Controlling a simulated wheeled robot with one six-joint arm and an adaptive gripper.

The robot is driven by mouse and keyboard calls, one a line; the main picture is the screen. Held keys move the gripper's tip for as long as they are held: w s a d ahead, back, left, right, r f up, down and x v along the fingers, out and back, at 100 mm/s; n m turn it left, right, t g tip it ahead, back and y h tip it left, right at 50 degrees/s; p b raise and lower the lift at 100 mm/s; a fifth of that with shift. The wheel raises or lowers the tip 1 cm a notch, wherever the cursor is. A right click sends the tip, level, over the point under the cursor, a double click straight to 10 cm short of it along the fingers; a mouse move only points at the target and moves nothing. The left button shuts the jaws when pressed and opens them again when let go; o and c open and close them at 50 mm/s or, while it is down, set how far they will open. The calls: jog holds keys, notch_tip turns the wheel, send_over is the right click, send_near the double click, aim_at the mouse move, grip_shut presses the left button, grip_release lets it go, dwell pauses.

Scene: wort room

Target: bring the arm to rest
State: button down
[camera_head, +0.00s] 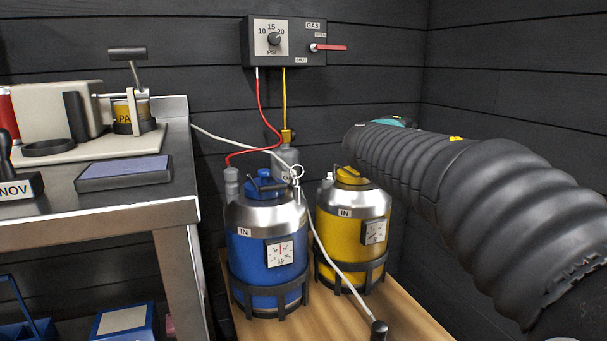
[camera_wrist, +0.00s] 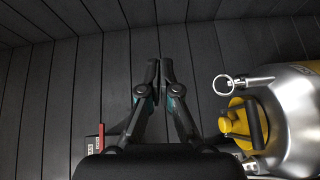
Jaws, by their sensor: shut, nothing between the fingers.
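My gripper (camera_wrist: 157,72) shows in the wrist view with its two fingers together and nothing between them. It points toward the dark plank wall. In the head view my arm, in a dark ribbed sleeve, reaches in from the right edge toward the wall, and the fingers are hidden there. The yellow keg (camera_head: 352,230) stands below and left of the arm's far end. In the wrist view the yellow keg (camera_wrist: 296,110) lies to the right of my gripper, apart from it. The blue keg (camera_head: 266,250) stands left of the yellow one.
Both kegs stand on a wooden board (camera_head: 405,318). A gas panel (camera_head: 290,42) with a red lever (camera_head: 332,47) hangs on the wall; red and yellow hoses run down from it. A pale hose (camera_head: 330,245) crosses between the kegs. A steel bench (camera_head: 175,205) stands at left.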

jog(key=s+d+f+m+g+y+p, duration=0.1)
jog(key=s+f+m+g, duration=0.15)
jog(key=s, duration=0.35)
jog(key=s+d+f+m+g+y+p, duration=0.1)
jog(key=s+d+f+m, duration=0.15)
jog(key=s, duration=0.35)
jog(key=s+a+f+m+g+y+p, duration=0.2)
jog(key=s+a+f+y, duration=0.2)
jog(key=s+f, duration=0.4)
jog(key=s+a+f+m+g+y+p, duration=0.3)
jog(key=s+a+f, duration=0.4)
jog(key=s, duration=0.9)
notch_tip(320, 180, down, 2)
jog(key=shift+s+f+y, duration=0.1)
jog(key=shift+s+y, duration=0.15)
jog(key=shift+y, duration=0.45)
